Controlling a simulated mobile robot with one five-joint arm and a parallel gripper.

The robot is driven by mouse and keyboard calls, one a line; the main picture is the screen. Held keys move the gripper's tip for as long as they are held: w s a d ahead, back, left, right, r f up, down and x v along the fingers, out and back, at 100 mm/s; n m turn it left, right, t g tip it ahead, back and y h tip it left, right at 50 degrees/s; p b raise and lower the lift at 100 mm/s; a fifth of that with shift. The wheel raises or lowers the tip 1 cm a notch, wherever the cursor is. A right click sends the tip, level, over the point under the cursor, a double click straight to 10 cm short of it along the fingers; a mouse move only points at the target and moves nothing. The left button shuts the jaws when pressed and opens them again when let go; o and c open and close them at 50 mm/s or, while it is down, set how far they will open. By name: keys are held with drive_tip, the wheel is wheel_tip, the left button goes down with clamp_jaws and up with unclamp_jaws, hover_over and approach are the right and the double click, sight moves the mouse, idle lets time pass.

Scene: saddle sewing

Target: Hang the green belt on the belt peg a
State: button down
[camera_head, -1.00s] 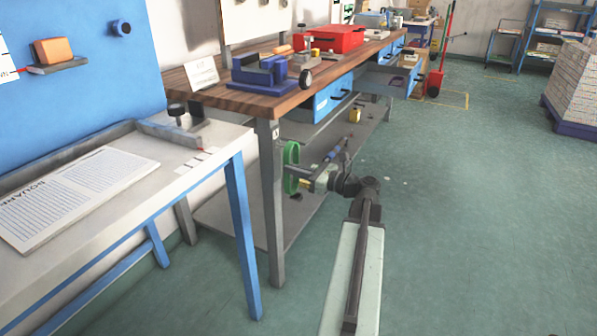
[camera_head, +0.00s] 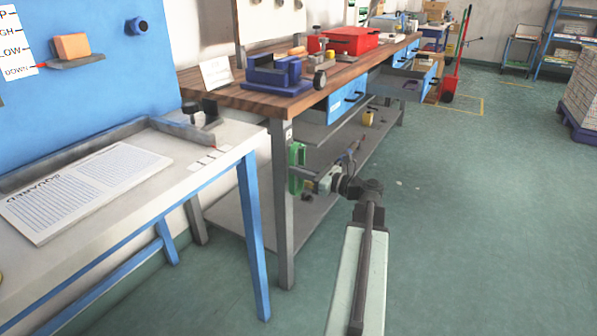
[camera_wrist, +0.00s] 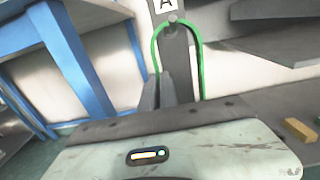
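The green belt (camera_head: 296,153) is a loop at the front leg of the wooden workbench in the head view. In the wrist view the belt (camera_wrist: 202,60) arches up to a round peg (camera_wrist: 173,16) just under the label "A" (camera_wrist: 165,4), with one side down each side of the leg. It looks looped over the peg, but I cannot tell whether the peg bears it. My gripper (camera_head: 312,182) is beside the belt at the leg. In the wrist view its fingers (camera_wrist: 164,92) are low in front of the leg, and their gap is unclear.
A white table with blue legs (camera_head: 255,235) stands left of the bench leg. The wooden bench (camera_head: 240,97) carries a blue vise (camera_head: 275,75) and a red box (camera_head: 352,40). Its lower shelf (camera_head: 235,205) lies behind the leg.

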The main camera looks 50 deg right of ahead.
idle(0.3)
drive_tip(key=c, duration=1.6)
unclamp_jaws()
drive_tip(key=shift+o, duration=0.2)
drive_tip(key=o, duration=0.8)
drive_tip(key=shift+v, duration=8)
